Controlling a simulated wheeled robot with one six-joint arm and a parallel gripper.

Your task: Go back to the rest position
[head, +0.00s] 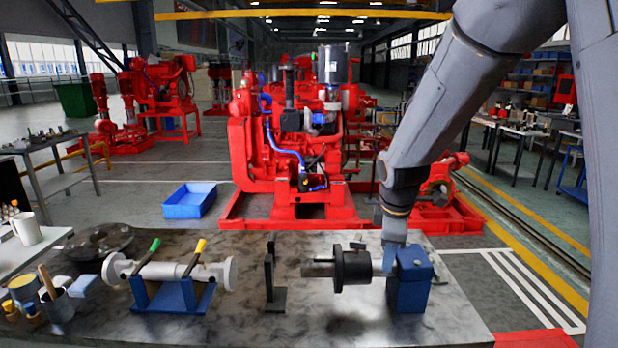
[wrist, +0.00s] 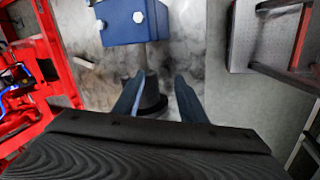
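My gripper (head: 391,258) points down over the right part of the metal bench (head: 460,318) in the head view, between a black cylindrical part (head: 352,268) and a blue block (head: 410,283). In the wrist view my gripper (wrist: 159,76) has its two blue fingers apart. A dark round part (wrist: 153,97) shows between the fingers, with a gap on the right finger's side; I cannot tell how far below them it is. No object is clearly held. The blue block (wrist: 130,20) is at the top of the wrist view.
A blue stand (head: 172,297) holds a grey pipe piece with green and yellow levers. A black upright bracket (head: 274,285) stands mid-bench. Cups (head: 58,305) are at left. A red engine pumpset (head: 300,140) and blue bin (head: 190,201) are behind the bench.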

